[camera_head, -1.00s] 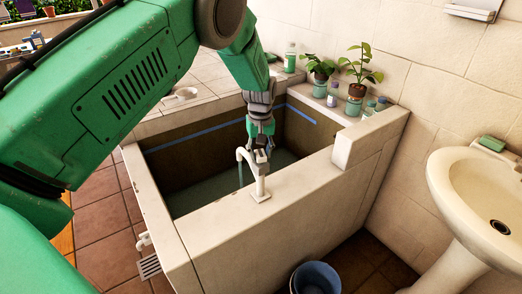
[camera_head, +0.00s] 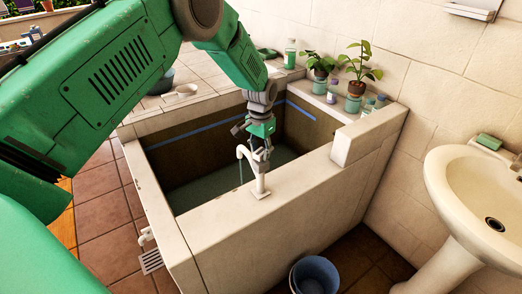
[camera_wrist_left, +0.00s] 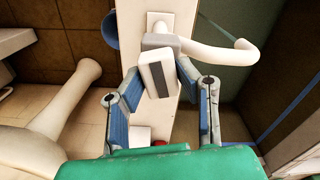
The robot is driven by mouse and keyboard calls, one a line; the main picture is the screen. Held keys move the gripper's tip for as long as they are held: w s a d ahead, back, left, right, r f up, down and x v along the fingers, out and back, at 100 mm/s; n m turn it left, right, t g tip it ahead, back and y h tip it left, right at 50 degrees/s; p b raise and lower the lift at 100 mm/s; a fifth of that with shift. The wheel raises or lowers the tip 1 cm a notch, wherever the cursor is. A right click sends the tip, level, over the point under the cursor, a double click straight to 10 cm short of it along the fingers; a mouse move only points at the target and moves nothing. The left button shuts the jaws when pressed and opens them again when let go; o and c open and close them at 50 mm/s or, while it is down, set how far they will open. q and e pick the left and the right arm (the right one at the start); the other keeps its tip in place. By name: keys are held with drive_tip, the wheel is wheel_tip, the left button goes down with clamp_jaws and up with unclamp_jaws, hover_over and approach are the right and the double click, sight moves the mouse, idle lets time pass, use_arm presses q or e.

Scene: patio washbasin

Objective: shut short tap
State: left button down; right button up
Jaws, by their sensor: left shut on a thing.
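The short white tap (camera_head: 260,180) stands upright on the near wall of the stone basin, with its curved spout over the inside. A thin stream shows below the spout. In the left wrist view, the tap's spout (camera_wrist_left: 218,51) curves to the right, and its pale lever handle (camera_wrist_left: 152,73) with a grey strip lies between my fingers. My left gripper (camera_head: 258,156) reaches down from above onto the tap top. In the wrist view, my left gripper (camera_wrist_left: 160,77) has its blue-padded fingers on both sides of the handle, shut on it. My right gripper is out of view.
The basin (camera_head: 225,235) has thick pale walls and greenish water inside. Potted plants (camera_head: 356,80) and small bottles stand on the ledge behind. A white sink (camera_head: 478,200) is at the right, and a blue bucket (camera_head: 315,275) stands on the floor in front.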

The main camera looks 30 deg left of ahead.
sight(261, 150)
use_arm(q)
drive_tip(key=shift+w+m, duration=0.1)
drive_tip(key=shift+m, duration=1.5)
drive_tip(key=c, duration=1.2)
unclamp_jaws()
drive_tip(key=shift+f, duration=0.1)
drive_tip(key=shift+a, duration=0.1)
drive_tip(key=shift+r, duration=0.55)
wheel_tip(261, 150, up, 11)
drive_tip(key=shift+w+f, duration=0.15)
